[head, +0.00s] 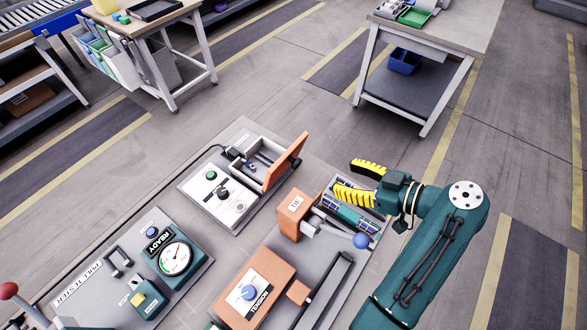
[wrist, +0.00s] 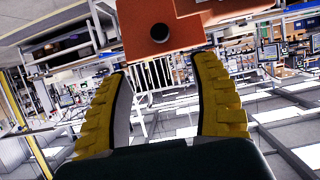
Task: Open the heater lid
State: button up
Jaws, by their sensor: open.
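The heater is a pale unit (head: 217,193) with a green button and a black knob, in the middle of the head view. Its orange lid (head: 286,162) stands raised and tilted at the right side, with the open compartment (head: 258,156) showing beside it. My gripper (head: 344,176) has yellow ribbed fingers, spread apart and empty. It is to the right of the lid, with a visible gap between them. In the wrist view, the open fingers (wrist: 162,65) face an orange block with a round hole (wrist: 190,35); I cannot tell which part this is.
An orange block marked TIE (head: 295,210) and a tray of coloured parts (head: 350,217) are just below my gripper. An orange TENSION box (head: 263,283) and a pull tester with a gauge (head: 176,258) are nearer. A blue ball knob (head: 361,241) sticks up by the arm.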

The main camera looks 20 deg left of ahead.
aim_at(297, 163)
jog(key=b+x, duration=0.1)
jog(key=x, duration=1.4)
jog(key=shift+a+f+b, duration=0.1)
jog(key=shift+f+b, duration=0.05)
jog(key=shift+b, duration=0.15)
grip_shut()
